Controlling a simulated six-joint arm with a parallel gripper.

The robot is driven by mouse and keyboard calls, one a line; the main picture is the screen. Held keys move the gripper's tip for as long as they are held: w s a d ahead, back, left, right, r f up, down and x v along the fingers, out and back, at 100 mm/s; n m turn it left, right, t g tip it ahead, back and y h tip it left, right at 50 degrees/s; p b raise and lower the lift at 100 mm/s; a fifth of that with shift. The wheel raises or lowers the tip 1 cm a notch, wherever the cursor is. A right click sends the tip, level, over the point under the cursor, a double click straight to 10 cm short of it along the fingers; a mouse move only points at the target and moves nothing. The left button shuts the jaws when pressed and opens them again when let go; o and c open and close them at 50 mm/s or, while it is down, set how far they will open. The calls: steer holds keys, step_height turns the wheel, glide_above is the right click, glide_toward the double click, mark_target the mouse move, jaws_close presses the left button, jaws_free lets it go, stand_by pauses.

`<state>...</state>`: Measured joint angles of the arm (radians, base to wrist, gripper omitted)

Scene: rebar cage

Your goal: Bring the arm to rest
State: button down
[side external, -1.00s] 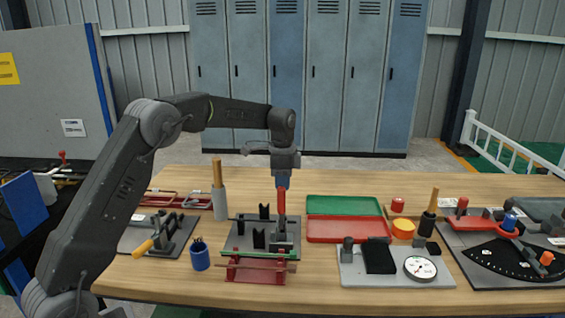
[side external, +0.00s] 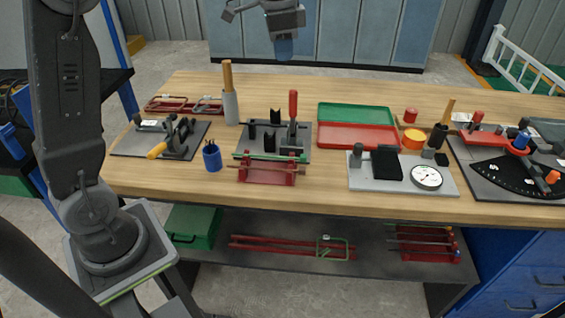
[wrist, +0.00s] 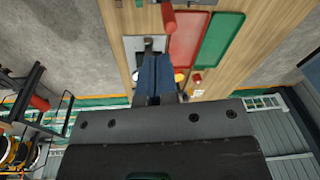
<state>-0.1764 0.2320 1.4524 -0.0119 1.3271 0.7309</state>
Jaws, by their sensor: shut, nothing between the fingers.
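My gripper (side external: 284,48) is at the top of the side view, raised well above the workbench and apart from everything on it. Its blue fingers are together with nothing between them; they also show in the wrist view (wrist: 157,75). Below it on the bench, a dark fixture plate (side external: 243,151) carries black V-shaped supports and a clamp with a red handle (side external: 293,105). The red handle stands upright. Much of my arm lies outside the side view.
A red rack (side external: 268,174) with rods stands at the bench's front. Nearby are a blue cup (side external: 212,158), a green tray (side external: 355,114), a red tray (side external: 357,136) and a plate with a dial gauge (side external: 427,176). The air around my gripper is clear.

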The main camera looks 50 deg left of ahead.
steer(key=s+d+f+n+t, duration=0.1)
steer(key=s+d+n, duration=0.1)
steer(key=s, duration=0.6)
steer(key=s+d+f+n+t, duration=0.1)
steer(key=s+d+f+n, duration=0.1)
steer(key=s, duration=0.6)
steer(key=s+d+f+n+t, duration=0.2)
steer(key=s+d, duration=0.1)
steer(key=s, duration=0.5)
steer(key=shift+s+d+f, duration=0.2)
steer(key=shift+d+f, duration=0.05)
steer(key=shift+d, duration=0.1)
